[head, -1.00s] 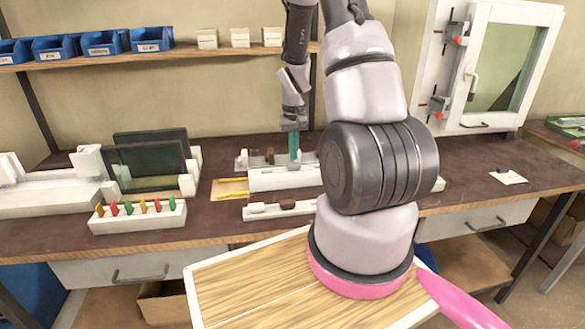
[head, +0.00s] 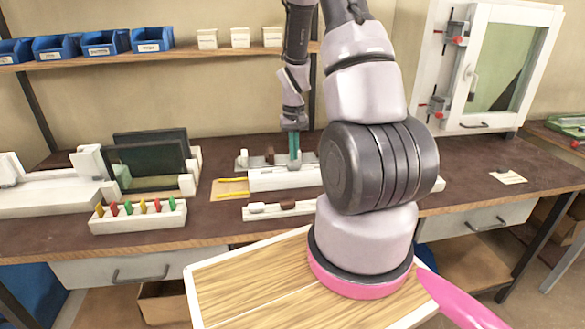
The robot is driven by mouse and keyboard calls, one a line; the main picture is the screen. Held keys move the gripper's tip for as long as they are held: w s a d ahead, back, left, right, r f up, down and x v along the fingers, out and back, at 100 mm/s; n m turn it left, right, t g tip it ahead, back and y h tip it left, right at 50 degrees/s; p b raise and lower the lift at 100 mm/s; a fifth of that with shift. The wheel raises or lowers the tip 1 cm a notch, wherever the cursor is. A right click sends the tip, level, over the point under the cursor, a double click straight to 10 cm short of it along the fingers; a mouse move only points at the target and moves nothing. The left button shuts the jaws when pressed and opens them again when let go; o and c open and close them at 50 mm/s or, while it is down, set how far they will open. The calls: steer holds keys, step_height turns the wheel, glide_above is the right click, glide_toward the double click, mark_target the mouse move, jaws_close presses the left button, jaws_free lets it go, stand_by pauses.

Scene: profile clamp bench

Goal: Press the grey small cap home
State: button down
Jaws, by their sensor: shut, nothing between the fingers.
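My gripper (head: 294,148) points straight down over the white profile clamp fixture (head: 282,181) in the middle of the bench. Its green fingers are together, with nothing seen between them. Small grey and brown pieces sit along the top of the fixture; a grey piece (head: 242,157), possibly the small cap, is at its left end, left of my fingers. A brown piece (head: 268,151) is just left of the fingers. The pieces are too small to tell whether the cap is fully seated or whether the fingertips touch anything. My arm hides the fixture's right part.
A white rail (head: 262,212) with a white and a brown piece lies in front of the fixture. A tray with a yellow item (head: 232,187) is left of it. A white rack of coloured pegs (head: 137,216) stands further left. The bench at right is mostly clear.

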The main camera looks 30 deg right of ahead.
mark_target(294, 164)
steer(key=shift+f, duration=0.15)
steer(key=shift+f, duration=0.5)
steer(key=shift+f, duration=0.45)
stand_by(0.4)
steer(key=shift+r, duration=3.55)
